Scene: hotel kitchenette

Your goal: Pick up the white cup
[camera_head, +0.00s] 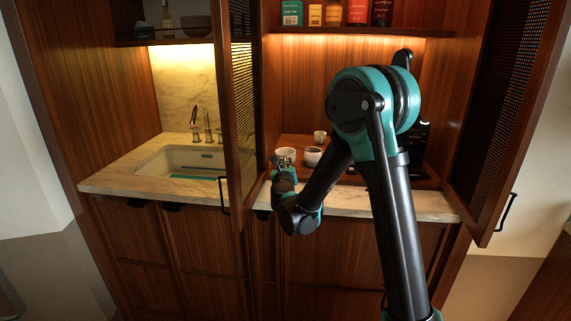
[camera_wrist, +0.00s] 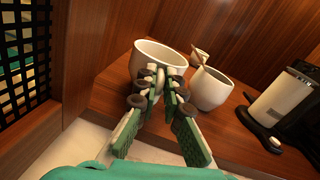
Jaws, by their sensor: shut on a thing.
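A white cup (camera_wrist: 148,50) stands in front of my gripper (camera_wrist: 162,88) in the wrist view. The fingers are closed together on the near side of its wall, and they hide part of it. In the head view the white cup (camera_head: 286,152) shows just above my gripper (camera_head: 283,164), at the front left of a wooden tray (camera_head: 293,139). I cannot tell whether the cup is lifted off the tray.
A second white cup (camera_wrist: 212,90) with a dark inside stands close to the right, and a smaller cup (camera_wrist: 200,56) stands behind. A black and white machine (camera_wrist: 284,98) is further right. An open cabinet door (camera_head: 241,110) stands close on the left. Shelves are above.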

